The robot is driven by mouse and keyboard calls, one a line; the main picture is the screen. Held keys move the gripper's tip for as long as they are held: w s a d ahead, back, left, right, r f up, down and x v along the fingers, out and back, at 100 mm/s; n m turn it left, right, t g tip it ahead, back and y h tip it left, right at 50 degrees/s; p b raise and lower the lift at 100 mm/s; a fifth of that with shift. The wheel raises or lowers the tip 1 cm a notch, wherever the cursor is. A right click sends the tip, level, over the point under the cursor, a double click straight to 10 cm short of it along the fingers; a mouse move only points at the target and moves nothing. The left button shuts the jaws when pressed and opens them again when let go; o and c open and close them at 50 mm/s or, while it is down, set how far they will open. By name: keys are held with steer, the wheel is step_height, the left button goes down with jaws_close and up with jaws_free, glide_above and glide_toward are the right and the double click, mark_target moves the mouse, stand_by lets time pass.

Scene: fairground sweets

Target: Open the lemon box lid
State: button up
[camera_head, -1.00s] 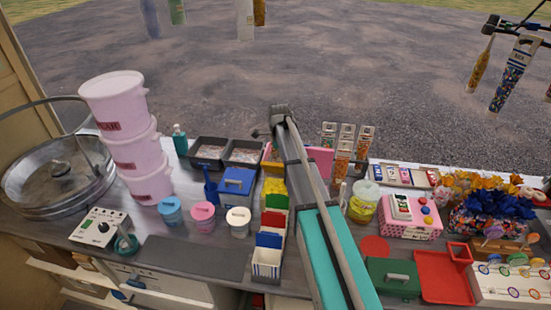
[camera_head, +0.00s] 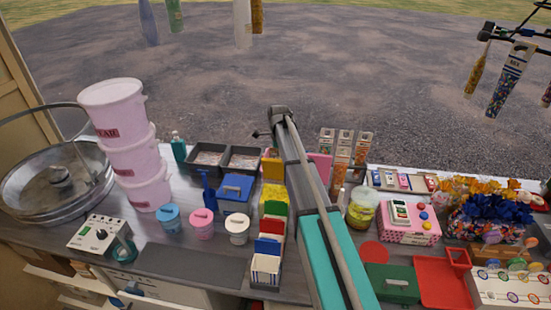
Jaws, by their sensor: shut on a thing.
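What looks like the lemon box (camera_head: 274,192) is a box with bright yellow contents or top in the middle of the counter, just left of my arm. An orange-yellow panel (camera_head: 271,166) stands upright behind it. I cannot tell whether this panel is its lid. My arm rises from the bottom edge to a grey joint at upper centre and covers what lies behind it. My gripper is hidden behind the arm, so its hold on anything does not show.
Green, red and blue panels and a striped box (camera_head: 266,270) line up in front of the yellow box. A blue box (camera_head: 235,188) and lidded tubs (camera_head: 237,227) stand left. A yellow-green jar (camera_head: 361,207) and pink box (camera_head: 409,222) stand right. A dark mat (camera_head: 190,265) is bare.

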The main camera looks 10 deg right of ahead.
steer(key=shift+w+d+f, duration=0.1)
steer(key=shift+w+d, duration=0.1)
steer(key=shift+w, duration=0.3)
steer(key=shift+w+d, duration=0.2)
steer(key=shift+w, duration=0.3)
jaws_close()
steer(key=shift+w+d+f+b, duration=0.2)
steer(key=shift+w+b, duration=0.05)
steer(key=shift+w, duration=0.25)
steer(key=shift+w+d+f+b, duration=0.2)
steer(key=shift+w, duration=0.3)
steer(key=shift+w+d+f+b, duration=0.2)
steer(key=shift+w+b, duration=0.05)
steer(key=shift+w, duration=0.25)
steer(key=o, duration=0.8)
jaws_free()
steer(key=shift+c, duration=0.2)
